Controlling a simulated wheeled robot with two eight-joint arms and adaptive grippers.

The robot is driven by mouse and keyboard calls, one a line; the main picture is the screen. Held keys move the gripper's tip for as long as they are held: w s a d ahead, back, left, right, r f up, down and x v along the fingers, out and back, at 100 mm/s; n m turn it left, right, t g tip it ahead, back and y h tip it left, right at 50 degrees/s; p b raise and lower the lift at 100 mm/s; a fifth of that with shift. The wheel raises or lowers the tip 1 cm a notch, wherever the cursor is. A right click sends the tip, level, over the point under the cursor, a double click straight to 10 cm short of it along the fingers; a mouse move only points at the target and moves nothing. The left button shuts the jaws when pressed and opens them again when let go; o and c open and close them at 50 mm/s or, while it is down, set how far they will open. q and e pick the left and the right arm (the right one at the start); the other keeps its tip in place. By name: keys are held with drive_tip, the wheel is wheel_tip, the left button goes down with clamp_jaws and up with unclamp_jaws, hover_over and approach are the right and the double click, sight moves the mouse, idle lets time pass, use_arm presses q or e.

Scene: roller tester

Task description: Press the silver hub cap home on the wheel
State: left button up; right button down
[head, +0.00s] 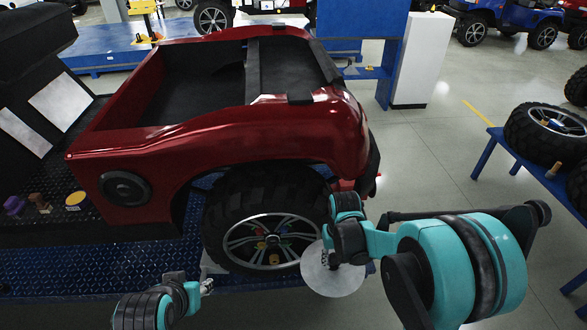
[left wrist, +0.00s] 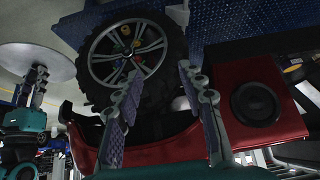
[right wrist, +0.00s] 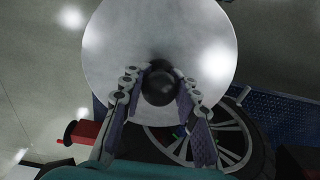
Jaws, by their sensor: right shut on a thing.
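The silver hub cap (head: 331,278) is a round pale disc with a dark knob (right wrist: 160,84) in its middle. My right gripper (head: 337,254) is shut on the knob, one finger on each side. The disc hangs in front of the wheel (head: 222,222), at the lower right of its rim, and overlaps the tyre in the head view; I cannot tell the gap. The wheel's hub (head: 272,242) is uncovered and shows coloured parts among silver spokes. My left gripper (head: 207,287) is low at the wheel's left; its fingers are apart and empty in the left wrist view (left wrist: 162,72).
The red car body (head: 240,125) arches over the wheel. A blue tread-plate platform (head: 110,258) lies below it. A blue table (head: 500,147) with another wheel (head: 550,128) stands at the right. Open floor (head: 430,155) lies between them.

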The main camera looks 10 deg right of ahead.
drive_tip(key=shift+r, duration=0.1)
use_arm(q)
drive_tip(key=o, duration=0.3)
drive_tip(key=shift+o, duration=0.3)
drive_tip(key=shift+w+d, duration=0.1)
drive_tip(key=shift+d, duration=0.05)
drive_tip(key=w+d+f+n+h, duration=0.2)
drive_tip(key=w+d+n+h, duration=0.3)
drive_tip(key=w+d+n, duration=0.3)
drive_tip(key=w+d+f+n+t+h, duration=0.1)
drive_tip(key=w+d+n+h, duration=0.4)
drive_tip(key=d+n, duration=0.9)
drive_tip(key=w+f+n, duration=0.1)
drive_tip(key=w+n, duration=0.2)
drive_tip(key=shift+d+n+h, duration=0.3)
drive_tip(key=shift+d, duration=0.1)
use_arm(e)
drive_tip(key=w+a+r+n, duration=0.2)
drive_tip(key=a+r+n, duration=0.2)
drive_tip(key=a+r, duration=0.1)
drive_tip(key=w+a+r+n, duration=0.2)
drive_tip(key=a+r+n, duration=0.2)
drive_tip(key=a+r, duration=0.2)
drive_tip(key=shift+w+a+r, duration=0.2)
drive_tip(key=shift+w+a, duration=0.15)
drive_tip(key=shift+a, duration=0.7)
use_arm(q)
drive_tip(key=shift+f, duration=0.1)
drive_tip(key=shift+c, duration=0.3)
